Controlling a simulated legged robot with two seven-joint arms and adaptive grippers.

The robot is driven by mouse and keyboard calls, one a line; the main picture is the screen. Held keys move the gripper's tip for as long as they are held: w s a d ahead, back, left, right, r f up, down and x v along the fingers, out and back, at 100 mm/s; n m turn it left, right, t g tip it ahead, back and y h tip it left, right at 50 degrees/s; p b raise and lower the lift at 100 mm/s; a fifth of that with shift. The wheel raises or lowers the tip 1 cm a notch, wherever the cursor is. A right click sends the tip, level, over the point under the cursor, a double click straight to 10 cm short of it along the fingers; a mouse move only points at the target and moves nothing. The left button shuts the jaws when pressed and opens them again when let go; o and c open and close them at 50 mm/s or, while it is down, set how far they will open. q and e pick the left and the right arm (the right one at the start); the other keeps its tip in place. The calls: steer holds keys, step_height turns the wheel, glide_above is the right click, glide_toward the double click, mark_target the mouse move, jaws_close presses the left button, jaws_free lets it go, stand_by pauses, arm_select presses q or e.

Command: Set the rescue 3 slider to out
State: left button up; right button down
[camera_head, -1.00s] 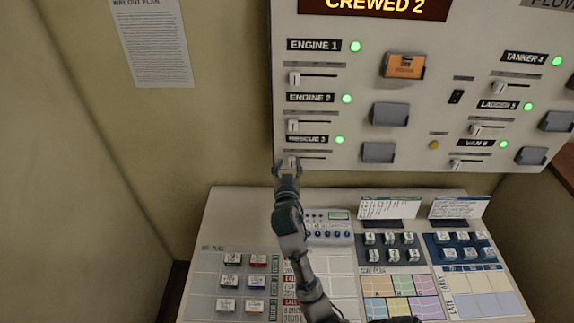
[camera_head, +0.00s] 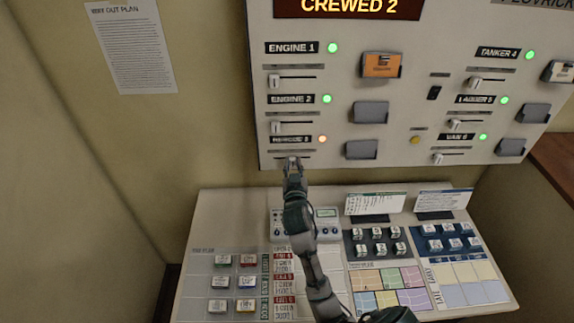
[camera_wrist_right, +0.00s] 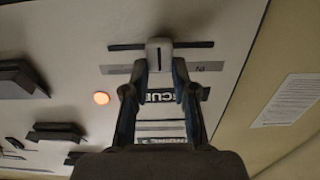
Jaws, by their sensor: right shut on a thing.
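The rescue 3 slider is on the lower left of the upright panel, under the RESCUE 3 label (camera_head: 291,139). The light beside that label (camera_head: 322,139) glows orange. My right gripper (camera_head: 292,163) is at this slider and largely hides it in the head view. In the right wrist view, the pale slider knob (camera_wrist_right: 158,50) sits near the middle of its dark slot, and the fingertips of my right gripper (camera_wrist_right: 158,70) are shut on it. That view also shows the orange light (camera_wrist_right: 101,98). My left gripper is not in view.
The engine 2 slider (camera_head: 277,127) is just above my right gripper, and the engine 1 slider (camera_head: 274,80) is higher. Grey holders (camera_head: 361,149) stick out to the right. A sloped desk (camera_head: 225,205) with key blocks and cards lies below.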

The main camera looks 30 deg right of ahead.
steer(key=c, duration=1.3)
jaws_free()
steer(key=shift+d, duration=0.1)
steer(key=o, duration=0.4)
steer(key=shift+w+f, duration=0.1)
steer(key=shift+w, duration=0.05)
steer(key=shift+w+d+f, duration=0.15)
steer(key=shift+w+f, duration=0.05)
steer(key=shift+w, duration=0.15)
steer(key=shift+s, duration=0.25)
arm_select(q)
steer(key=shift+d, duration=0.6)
arm_select(e)
steer(key=v, duration=1.1)
steer(key=shift+s+a+f, duration=0.1)
steer(key=shift+s+a, duration=0.05)
steer(key=shift+a, duration=0.15)
